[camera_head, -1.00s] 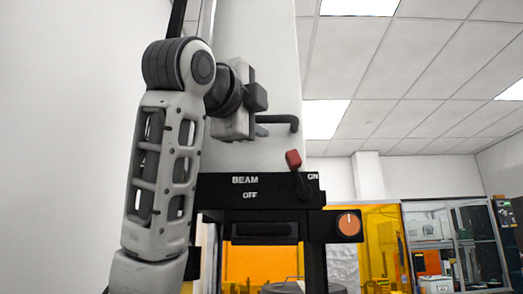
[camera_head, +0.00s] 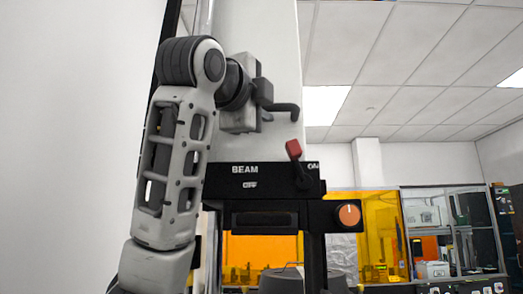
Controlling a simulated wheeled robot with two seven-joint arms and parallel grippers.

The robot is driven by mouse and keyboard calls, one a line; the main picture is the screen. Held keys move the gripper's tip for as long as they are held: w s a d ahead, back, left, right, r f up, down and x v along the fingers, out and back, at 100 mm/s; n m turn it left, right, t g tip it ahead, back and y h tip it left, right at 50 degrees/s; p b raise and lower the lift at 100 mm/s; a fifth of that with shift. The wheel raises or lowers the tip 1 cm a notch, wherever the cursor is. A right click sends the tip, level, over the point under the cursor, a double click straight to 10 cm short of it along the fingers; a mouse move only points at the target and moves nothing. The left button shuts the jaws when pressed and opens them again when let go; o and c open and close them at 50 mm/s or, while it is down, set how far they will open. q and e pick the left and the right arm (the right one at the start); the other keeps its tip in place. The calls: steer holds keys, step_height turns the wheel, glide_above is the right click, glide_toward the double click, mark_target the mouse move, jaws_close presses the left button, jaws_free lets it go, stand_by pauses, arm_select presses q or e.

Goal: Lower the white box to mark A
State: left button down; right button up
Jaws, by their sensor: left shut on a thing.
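The tall white box (camera_head: 280,45) stands upright in the middle of the camera_head view, its top cut off by the picture edge. A black handle (camera_head: 287,107) sticks out from its front. My left gripper (camera_head: 264,98) is shut on the handle at its left part; its fingertips are partly hidden by the gripper body. Below the box is a black panel (camera_head: 215,183) lettered BEAM and OFF. Mark A cannot be seen. My right gripper is not in view.
A red-tipped lever (camera_head: 294,149) stands on the panel close under the handle. An orange knob (camera_head: 349,215) sits to the lower right. Orange screens (camera_head: 374,240) and a glazed cabinet (camera_head: 440,220) are in the background. The space right of the box looks clear.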

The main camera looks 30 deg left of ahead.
mark_target(274, 141)
arm_select(q)
steer(key=shift+f+b, duration=1.7)
steer(key=shift+f, duration=0.5)
steer(key=shift+f+b, duration=0.5)
steer(key=shift+f, duration=0.05)
steer(key=c, duration=1.4)
jaws_free()
